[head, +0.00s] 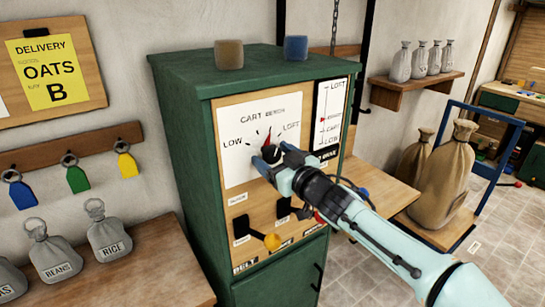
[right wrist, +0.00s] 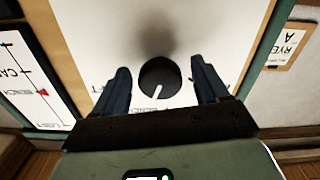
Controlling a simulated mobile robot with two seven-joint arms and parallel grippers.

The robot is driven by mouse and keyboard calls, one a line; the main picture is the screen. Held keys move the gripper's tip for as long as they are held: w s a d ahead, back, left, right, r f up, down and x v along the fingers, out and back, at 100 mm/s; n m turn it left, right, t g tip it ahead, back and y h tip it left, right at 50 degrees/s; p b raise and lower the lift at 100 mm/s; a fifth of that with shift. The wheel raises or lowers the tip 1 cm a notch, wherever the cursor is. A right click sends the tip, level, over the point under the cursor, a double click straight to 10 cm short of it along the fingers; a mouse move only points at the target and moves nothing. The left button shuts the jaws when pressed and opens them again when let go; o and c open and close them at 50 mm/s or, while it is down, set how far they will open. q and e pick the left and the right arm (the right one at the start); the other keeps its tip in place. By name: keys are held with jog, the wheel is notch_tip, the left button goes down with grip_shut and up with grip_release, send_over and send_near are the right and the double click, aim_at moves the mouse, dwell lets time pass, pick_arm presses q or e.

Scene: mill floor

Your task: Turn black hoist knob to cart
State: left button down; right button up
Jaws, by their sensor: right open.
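The black hoist knob (right wrist: 158,78) is round with a white line, on a white dial plate (head: 250,125) lettered LOW, CART, BENCH and LOFT. In the right wrist view the line points down and slightly left, toward the partly hidden word BENCH. My right gripper (head: 272,158) is at the knob and hides part of it in the head view. Its fingers (right wrist: 160,68) are open, one on each side of the knob, with visible gaps. A red pointer shows above the knob in the head view. My left gripper is not in view.
The dial is on a green cabinet (head: 180,130). Beside it, a level scale (head: 330,115) has its red marker near BENCH. A yellow-tipped lever (head: 271,242) sits below. Sacks (head: 440,180) stand on a blue-framed cart to the right; a bench with small bags (head: 108,235) is left.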

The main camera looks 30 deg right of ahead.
jog(key=shift+w, duration=0.45)
jog(key=c, duration=1.1)
jog(key=shift+o, duration=0.2)
jog(key=shift+n, duration=0.3)
jog(key=n, duration=0.3)
jog(key=shift+n, duration=2.1)
